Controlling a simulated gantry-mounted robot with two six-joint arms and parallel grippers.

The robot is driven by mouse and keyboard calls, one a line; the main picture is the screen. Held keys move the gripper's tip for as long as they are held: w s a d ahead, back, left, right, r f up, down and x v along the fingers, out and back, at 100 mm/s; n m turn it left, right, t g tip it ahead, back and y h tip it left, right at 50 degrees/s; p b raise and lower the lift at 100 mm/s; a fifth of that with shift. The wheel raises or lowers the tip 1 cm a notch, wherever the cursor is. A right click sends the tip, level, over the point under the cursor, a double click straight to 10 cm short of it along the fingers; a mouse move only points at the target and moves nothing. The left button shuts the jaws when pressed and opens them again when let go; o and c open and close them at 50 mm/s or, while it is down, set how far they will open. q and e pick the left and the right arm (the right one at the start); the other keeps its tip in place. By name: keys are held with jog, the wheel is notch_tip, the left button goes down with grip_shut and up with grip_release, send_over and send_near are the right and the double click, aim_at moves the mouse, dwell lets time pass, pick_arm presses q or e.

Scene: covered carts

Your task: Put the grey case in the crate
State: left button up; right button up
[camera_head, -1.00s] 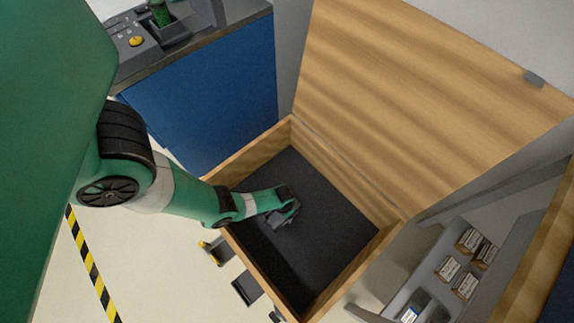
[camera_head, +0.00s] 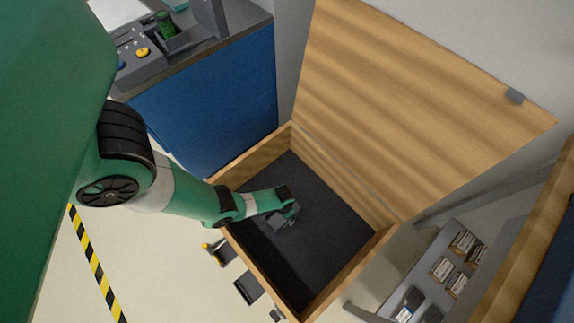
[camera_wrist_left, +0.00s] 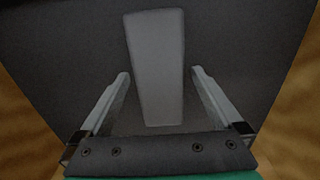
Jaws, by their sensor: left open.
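The open wooden crate (camera_head: 254,265) has a dark floor, and its lid (camera_head: 430,95) stands raised at the back. My left arm reaches over the crate's left wall, with the left gripper (camera_head: 287,218) low inside it. In the left wrist view the grey case (camera_wrist_left: 156,55), a pale upright oblong, lies against the dark floor. The left gripper is open, with one finger on each side of the case and a gap showing on both sides. In the head view the case is hard to tell from the gripper. My right gripper is not in view.
A blue cabinet (camera_head: 210,105) with a control panel (camera_head: 140,60) stands at the back left. A grey shelf with several small boxes (camera_head: 440,268) is at the right. The crate floor right of the gripper is clear.

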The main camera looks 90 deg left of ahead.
pick_arm(q)
notch_tip(320, 180, up, 8)
jog(key=p, duration=0.6)
jog(key=shift+r+p, duration=0.2)
jog(key=shift+p, duration=0.1)
jog(key=shift+f, duration=0.1)
